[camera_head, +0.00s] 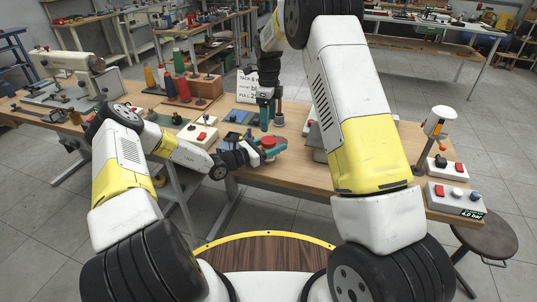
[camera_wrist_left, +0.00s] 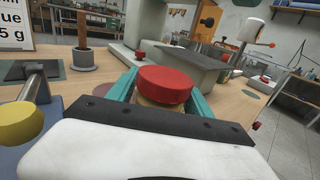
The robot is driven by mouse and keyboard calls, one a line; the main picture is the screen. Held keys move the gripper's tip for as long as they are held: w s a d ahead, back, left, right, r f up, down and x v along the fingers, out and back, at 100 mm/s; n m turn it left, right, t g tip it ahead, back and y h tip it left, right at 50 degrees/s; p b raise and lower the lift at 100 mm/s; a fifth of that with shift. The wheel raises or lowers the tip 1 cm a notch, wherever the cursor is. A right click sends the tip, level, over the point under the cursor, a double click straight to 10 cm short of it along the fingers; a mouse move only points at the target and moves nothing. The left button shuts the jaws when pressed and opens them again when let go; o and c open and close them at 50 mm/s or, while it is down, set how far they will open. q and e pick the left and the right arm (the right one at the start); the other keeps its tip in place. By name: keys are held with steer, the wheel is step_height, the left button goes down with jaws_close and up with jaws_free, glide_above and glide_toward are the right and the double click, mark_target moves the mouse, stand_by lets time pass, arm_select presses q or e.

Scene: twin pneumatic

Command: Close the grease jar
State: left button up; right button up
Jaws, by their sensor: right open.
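The grease jar (camera_wrist_left: 150,103) shows as a tan body under a round red lid (camera_wrist_left: 165,84) in the left wrist view. My left gripper (camera_head: 270,150) has its teal fingers on both sides of the jar, just below the lid. My right gripper (camera_head: 267,118) is open, fingers down, just behind and above the jar. It is out of the left wrist view.
A sign (camera_head: 248,86) stands behind.

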arm_select(q)
jaws_close()
